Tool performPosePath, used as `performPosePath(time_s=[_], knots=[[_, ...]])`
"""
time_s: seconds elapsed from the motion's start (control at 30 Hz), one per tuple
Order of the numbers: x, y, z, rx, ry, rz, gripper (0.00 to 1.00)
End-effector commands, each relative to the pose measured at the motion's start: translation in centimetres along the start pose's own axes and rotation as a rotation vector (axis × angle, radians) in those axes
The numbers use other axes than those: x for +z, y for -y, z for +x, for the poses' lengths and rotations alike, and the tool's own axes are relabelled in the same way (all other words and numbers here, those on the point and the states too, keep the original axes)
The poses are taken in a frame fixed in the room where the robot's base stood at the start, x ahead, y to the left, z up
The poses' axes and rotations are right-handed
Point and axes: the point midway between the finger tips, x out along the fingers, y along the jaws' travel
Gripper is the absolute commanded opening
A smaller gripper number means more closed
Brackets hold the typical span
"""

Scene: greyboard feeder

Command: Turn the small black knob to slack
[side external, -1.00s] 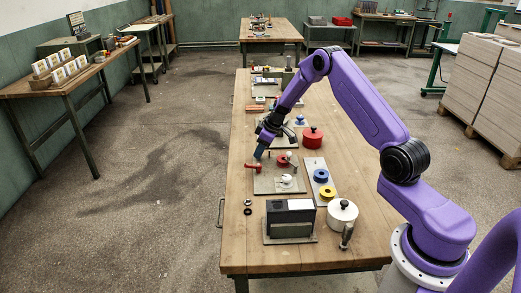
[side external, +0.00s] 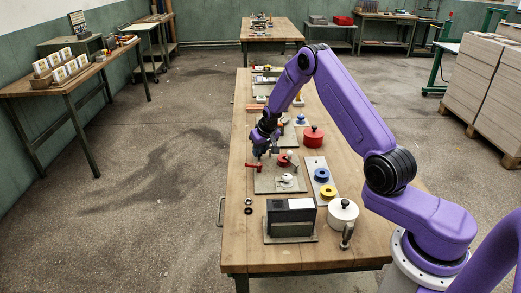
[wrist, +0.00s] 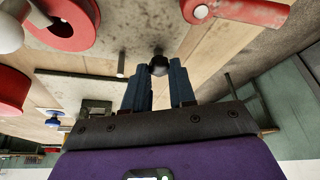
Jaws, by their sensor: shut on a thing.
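The small black knob (wrist: 158,66) is a round ball between the fingertips of my gripper (wrist: 160,72) in the wrist view. The blue fingers stand on either side of it, and my gripper is shut on it. In the side view my gripper (side external: 266,154) is low over the far left part of a grey plate (side external: 264,185), and the knob cannot be made out there. The knob's marks or setting cannot be read.
A red lever (side external: 253,166) and a red disc (side external: 283,161) are close to my gripper. A red pot (side external: 313,137), a strip with blue and yellow rings (side external: 327,191), a dark box (side external: 291,218) and a white pot (side external: 342,214) stand nearby.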

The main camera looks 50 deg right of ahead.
Motion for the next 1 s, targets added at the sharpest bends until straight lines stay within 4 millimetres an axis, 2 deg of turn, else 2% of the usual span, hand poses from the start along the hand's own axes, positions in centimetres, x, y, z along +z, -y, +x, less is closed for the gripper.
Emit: performPosePath(time_s=[0.57,1.0], knots=[[0.07,0.33,0.07,0.152,0.005,0.36,0.0],[-0.13,0.56,0.16,0.309,0.004,0.738,0.0]])
